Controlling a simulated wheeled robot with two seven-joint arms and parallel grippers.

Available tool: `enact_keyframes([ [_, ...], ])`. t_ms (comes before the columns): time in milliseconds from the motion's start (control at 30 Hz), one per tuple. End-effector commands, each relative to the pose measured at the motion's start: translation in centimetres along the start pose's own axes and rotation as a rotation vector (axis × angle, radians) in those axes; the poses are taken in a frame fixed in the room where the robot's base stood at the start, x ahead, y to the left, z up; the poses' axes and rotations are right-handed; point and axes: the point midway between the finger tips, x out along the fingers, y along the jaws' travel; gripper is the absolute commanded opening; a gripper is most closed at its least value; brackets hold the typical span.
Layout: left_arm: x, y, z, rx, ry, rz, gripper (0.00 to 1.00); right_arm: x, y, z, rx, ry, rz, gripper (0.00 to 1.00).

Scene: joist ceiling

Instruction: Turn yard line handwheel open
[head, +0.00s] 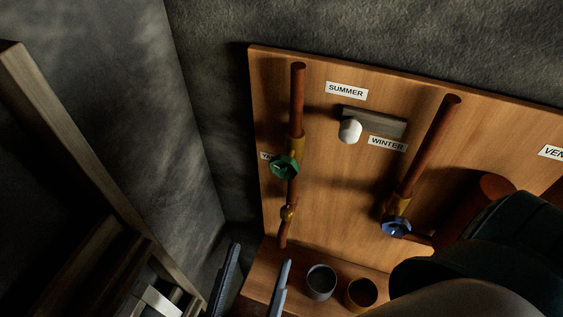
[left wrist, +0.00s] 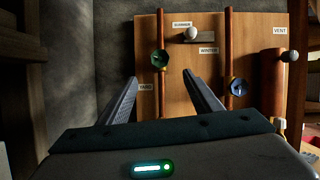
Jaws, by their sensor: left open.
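The green handwheel (head: 284,167) sits on the left copper pipe (head: 297,95), on a brass valve body, beside a label partly hidden in the head view. My left gripper (head: 261,254) is open and empty, low in front of the board and below the handwheel in the head view. Its fingers (left wrist: 159,77) stand spread apart in the left wrist view, not touching the wheel. My right gripper is not in view.
A blue handwheel (head: 396,228) is on the right pipe. A white knob (head: 349,131) sits between the SUMMER and WINTER labels. Two cups (head: 321,282) stand on the ledge below the board (head: 330,200). A wooden frame (head: 75,150) stands at left.

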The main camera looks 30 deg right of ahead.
Motion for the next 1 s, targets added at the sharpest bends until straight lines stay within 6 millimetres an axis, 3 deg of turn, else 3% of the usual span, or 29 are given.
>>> enact_keyframes([
  [467, 1.2, 0.0, 0.1, -0.004, 0.001, 0.000, 0.58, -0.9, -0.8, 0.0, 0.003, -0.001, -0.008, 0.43],
  [667, 3.7, 0.0, 0.5, -0.004, -0.001, 0.001, 0.58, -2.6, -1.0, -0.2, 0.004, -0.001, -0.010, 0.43],
  [1000, 9.7, 0.0, 0.4, -0.004, 0.000, 0.000, 0.58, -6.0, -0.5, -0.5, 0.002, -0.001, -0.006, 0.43],
])
